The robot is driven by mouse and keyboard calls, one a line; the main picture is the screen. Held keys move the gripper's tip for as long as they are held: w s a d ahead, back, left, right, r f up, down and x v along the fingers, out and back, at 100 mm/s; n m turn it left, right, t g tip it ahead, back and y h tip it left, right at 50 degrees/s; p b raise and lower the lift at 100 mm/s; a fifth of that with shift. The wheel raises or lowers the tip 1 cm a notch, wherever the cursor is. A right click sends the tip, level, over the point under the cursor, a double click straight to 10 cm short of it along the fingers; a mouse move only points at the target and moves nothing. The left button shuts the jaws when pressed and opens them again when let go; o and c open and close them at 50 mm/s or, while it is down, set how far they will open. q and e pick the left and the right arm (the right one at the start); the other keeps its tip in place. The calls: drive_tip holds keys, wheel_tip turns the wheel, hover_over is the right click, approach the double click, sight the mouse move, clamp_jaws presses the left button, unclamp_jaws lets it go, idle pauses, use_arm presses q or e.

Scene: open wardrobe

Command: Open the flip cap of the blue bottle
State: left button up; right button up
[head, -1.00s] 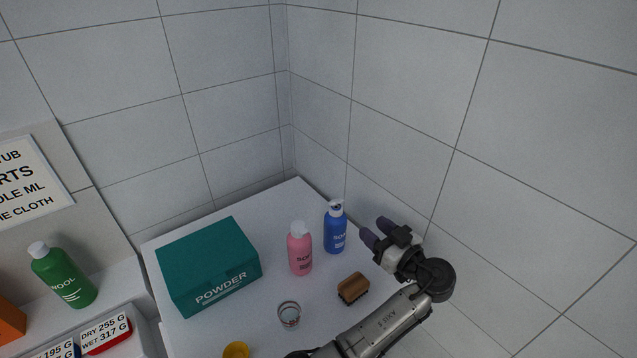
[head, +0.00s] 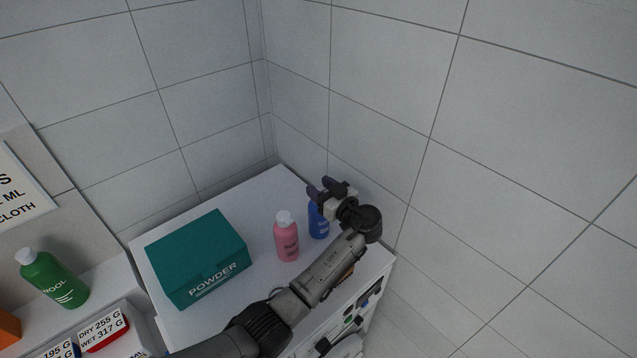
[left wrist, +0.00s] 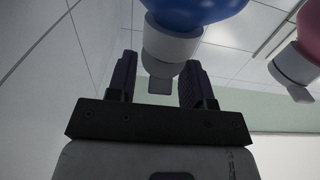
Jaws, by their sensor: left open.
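The blue bottle (head: 318,224) stands upright on the white top near the back right corner, partly hidden behind my left gripper (head: 321,187). In the left wrist view the blue bottle (left wrist: 195,12) appears inverted, with its white cap (left wrist: 170,45) pointing down toward the gripper. A small grey flap (left wrist: 160,86) shows at the cap's end; I cannot tell whether it is lifted. My left gripper (left wrist: 160,72) is open, with a finger on each side of the cap and visible gaps. My right gripper is not in view.
A pink bottle (head: 287,240) stands close to the left of the blue one. A green powder box (head: 197,258) sits farther left on the white top (head: 265,190). Tiled walls (head: 360,110) rise close behind and to the right. A green bottle (head: 55,280) stands at far left.

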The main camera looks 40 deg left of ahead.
use_arm(q)
drive_tip(key=shift+a, duration=0.45)
drive_tip(key=shift+c, duration=0.2)
drive_tip(key=c, duration=0.6)
drive_tip(key=shift+o, duration=0.2)
